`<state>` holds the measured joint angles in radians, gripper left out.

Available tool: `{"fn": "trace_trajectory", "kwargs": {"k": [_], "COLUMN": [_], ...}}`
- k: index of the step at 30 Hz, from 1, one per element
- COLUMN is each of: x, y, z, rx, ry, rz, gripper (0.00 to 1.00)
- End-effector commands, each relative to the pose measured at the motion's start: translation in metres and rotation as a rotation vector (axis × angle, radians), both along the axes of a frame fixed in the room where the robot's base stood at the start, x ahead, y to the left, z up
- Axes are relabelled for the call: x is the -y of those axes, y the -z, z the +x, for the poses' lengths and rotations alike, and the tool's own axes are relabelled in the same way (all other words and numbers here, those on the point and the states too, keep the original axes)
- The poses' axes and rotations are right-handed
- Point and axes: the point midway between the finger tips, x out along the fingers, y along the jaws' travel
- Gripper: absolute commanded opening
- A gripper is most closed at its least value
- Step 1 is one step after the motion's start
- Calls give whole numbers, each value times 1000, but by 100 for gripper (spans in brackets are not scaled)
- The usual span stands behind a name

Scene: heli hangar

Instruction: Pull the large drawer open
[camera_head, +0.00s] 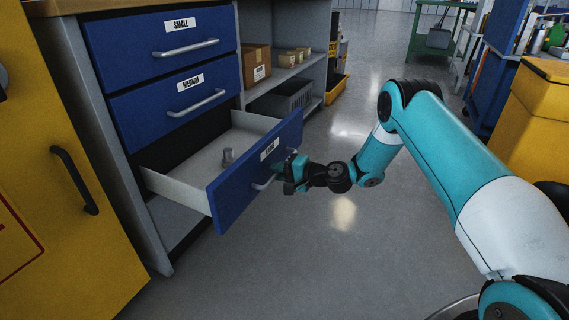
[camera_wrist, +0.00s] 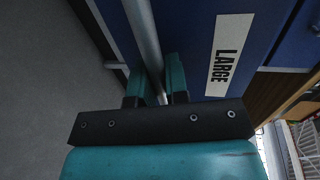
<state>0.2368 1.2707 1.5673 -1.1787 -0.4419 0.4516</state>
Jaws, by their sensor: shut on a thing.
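The large drawer (camera_head: 255,175) is the lowest of three blue drawers and stands pulled well out of the cabinet in the head view. A small grey object (camera_head: 228,156) is inside it. Its front carries a LARGE label, readable in the wrist view (camera_wrist: 229,55). My gripper (camera_head: 280,180) is at the front of this drawer, shut on its bar handle (camera_wrist: 143,35). In the wrist view the two teal fingers (camera_wrist: 160,85) sit on either side of the bar. Part of the handle is hidden by my gripper in the head view.
The SMALL drawer (camera_head: 155,45) and MEDIUM drawer (camera_head: 160,115) above are shut. A yellow cabinet (camera_head: 60,240) stands at the left. Shelves with a cardboard box (camera_head: 256,62) and a grey crate (camera_head: 285,97) are to the right. A yellow bin (camera_head: 530,110) is at far right. The floor between is clear.

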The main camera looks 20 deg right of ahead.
Motion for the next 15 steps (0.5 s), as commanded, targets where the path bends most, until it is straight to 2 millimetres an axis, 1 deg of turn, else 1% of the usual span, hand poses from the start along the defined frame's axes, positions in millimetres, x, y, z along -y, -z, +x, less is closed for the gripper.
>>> {"fn": "trace_trajectory", "kwargs": {"k": [1,5,13,14,15], "x": [3,0,0,0,0], "y": [-1,0,0,0,0], "z": [1,0,0,0,0], "rx": [6,6,6,6,6], "ry": [9,3,3,3,3], "rz": [-4,-5,-5,-5,-5], "gripper": [0,0,0,19,28]}}
